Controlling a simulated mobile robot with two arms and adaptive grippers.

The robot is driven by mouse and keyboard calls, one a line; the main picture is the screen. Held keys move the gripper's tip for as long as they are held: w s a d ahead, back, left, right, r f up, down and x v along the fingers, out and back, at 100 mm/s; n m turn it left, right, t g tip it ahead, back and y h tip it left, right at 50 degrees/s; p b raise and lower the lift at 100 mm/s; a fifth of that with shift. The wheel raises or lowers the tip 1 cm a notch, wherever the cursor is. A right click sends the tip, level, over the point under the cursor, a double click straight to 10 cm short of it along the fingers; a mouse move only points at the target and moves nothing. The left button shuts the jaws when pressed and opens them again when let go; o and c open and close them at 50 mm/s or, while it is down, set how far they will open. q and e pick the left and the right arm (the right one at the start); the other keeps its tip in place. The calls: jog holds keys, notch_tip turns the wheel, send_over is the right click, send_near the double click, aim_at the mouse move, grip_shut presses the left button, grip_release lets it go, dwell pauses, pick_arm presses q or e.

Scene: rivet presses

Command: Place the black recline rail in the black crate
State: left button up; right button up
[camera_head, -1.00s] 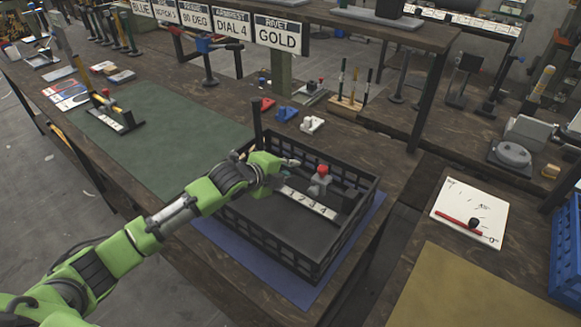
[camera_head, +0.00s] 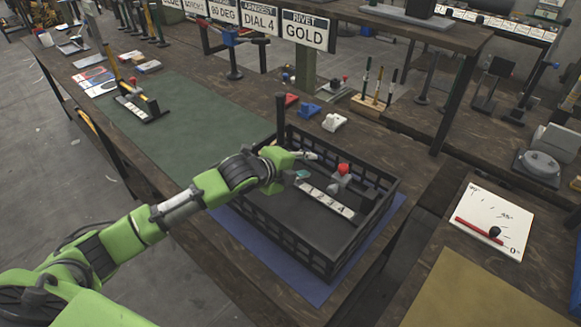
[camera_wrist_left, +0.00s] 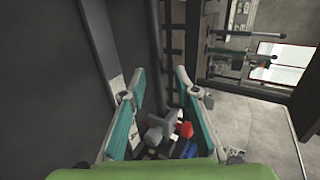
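The black crate (camera_head: 272,252) stands on a blue mat at the bench corner. Inside it lies a dark piece with a pale strip marked with numbers (camera_head: 327,200), which looks like the recline rail. A grey part with a red knob (camera_head: 343,169) is beside the strip. My left gripper (camera_head: 306,165) is over the crate, at the strip's left end. In the left wrist view its teal-padded fingers (camera_wrist_left: 160,105) are spread apart, with the grey part and red knob seen beyond them. Nothing is clearly gripped. My right gripper is not in view.
A dark upright post (camera_head: 281,120) rises at the crate's far left corner. Blue (camera_head: 309,110) and white (camera_head: 335,122) blocks sit behind the crate. A green mat (camera_head: 190,125) left of it is partly clear. A whiteboard (camera_head: 487,222) lies on the right bench.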

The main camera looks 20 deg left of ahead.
pick_arm(q)
jog(key=v, duration=0.9)
